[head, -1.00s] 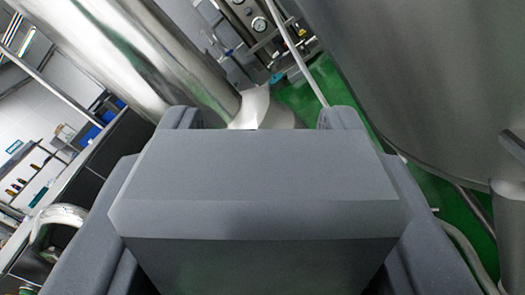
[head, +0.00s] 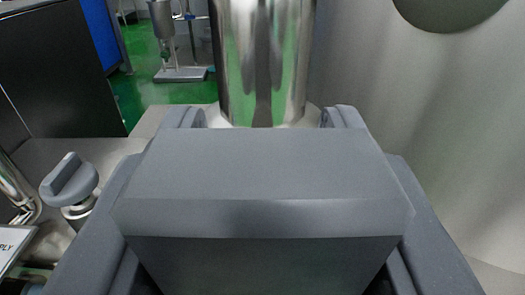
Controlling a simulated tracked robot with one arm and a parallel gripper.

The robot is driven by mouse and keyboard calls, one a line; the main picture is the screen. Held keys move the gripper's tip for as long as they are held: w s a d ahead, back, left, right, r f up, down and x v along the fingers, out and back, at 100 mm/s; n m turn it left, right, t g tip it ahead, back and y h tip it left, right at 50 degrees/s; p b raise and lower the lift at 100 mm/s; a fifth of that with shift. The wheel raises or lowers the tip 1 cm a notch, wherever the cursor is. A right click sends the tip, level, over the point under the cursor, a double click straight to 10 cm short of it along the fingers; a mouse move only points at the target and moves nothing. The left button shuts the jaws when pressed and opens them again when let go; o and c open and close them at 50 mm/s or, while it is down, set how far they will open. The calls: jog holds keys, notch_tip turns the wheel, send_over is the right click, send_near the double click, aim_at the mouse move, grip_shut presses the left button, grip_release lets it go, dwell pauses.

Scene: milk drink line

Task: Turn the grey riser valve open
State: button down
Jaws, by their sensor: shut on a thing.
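My gripper (head: 264,117) fills the middle of the head view, with its grey body towards me and its two fingertips showing beyond the far edge. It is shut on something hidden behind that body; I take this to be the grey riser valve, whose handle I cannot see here. A grey bar-handled knob (head: 70,180) on a short metal stem stands apart from my gripper at the left, with nothing holding it.
A shiny upright metal cylinder (head: 264,60) rises just beyond my fingertips. A large pale metal tank wall (head: 430,120) stands close on the right. A partly cut-off white label (head: 12,245) and a metal pipe (head: 15,185) are at the left edge. Green floor (head: 140,95) shows behind.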

jog(key=shift+f, duration=0.15)
jog(key=c, duration=1)
grip_release()
jog(key=shift+a, duration=0.1)
jog(key=shift+o, duration=0.2)
jog(key=shift+s, duration=0.1)
jog(key=s+a+b, duration=0.1)
jog(key=s, duration=1.2)
jog(key=shift+s, duration=0.3)
